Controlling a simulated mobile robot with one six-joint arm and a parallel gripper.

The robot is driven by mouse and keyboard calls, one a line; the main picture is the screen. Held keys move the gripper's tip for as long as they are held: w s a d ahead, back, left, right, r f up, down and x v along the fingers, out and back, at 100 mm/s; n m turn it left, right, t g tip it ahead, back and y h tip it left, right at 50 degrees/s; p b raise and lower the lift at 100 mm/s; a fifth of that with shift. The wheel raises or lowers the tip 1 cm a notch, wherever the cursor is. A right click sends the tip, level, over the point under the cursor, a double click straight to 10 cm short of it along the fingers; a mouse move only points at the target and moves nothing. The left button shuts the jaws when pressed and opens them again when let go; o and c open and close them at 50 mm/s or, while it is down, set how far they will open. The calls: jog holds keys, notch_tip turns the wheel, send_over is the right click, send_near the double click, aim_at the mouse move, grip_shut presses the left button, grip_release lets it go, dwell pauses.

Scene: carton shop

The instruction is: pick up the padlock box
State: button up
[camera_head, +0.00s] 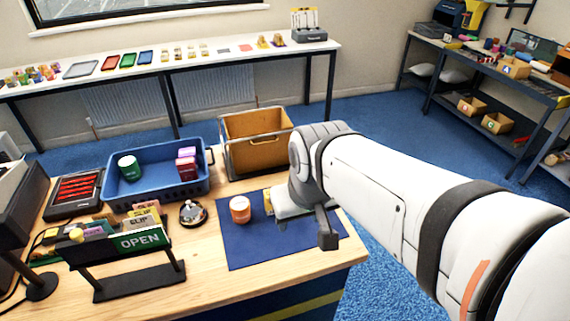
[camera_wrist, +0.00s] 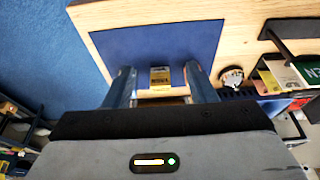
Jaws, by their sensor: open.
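A small yellow box (camera_wrist: 160,77) with a dark printed band lies on the blue mat. It appears to be the padlock box, but its print is too small to read. It sits between my gripper's two fingers (camera_wrist: 158,71) in the wrist view, with a gap on each side. In the head view only an edge of the yellow box (camera_head: 268,203) shows, as my gripper (camera_head: 298,215) covers the rest. My gripper is open and empty over the right part of the mat.
An orange jar (camera_head: 240,209) with a white top stands left of the box on the blue mat (camera_head: 240,250). A blue crate (camera_head: 150,197) with a green tin and pink boxes, a brown bin (camera_head: 257,152) and an OPEN sign (camera_head: 140,240) stand around the mat. The mat's front is clear.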

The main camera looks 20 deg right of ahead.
jog(key=o, duration=0.5)
jog(key=shift+t, duration=0.3)
jog(key=w+d+f, duration=0.1)
jog(key=w, duration=0.3)
jog(key=w+d+f+b, duration=0.1)
jog(key=w+d+f, duration=0.1)
jog(key=w, duration=0.2)
jog(key=w+d+f, duration=0.2)
jog(key=w, duration=0.2)
jog(key=shift+d+b, duration=0.1)
jog(key=shift+b, duration=0.25)
jog(key=shift+m+t, duration=0.3)
jog(key=shift+m, duration=0.2)
jog(key=shift+w+d+f+p, duration=0.1)
jog(key=shift+w+d+f, duration=0.9)
jog(key=shift+w+f, duration=0.95)
jog(key=shift+w+d+f+p, duration=0.1)
jog(key=shift+w+d+f, duration=0.9)
jog(key=shift+w+f, duration=0.9)
jog(key=shift+w+d+f+p, duration=0.1)
jog(key=shift+w+d+f, duration=0.9)
jog(key=shift+w+f, duration=0.95)
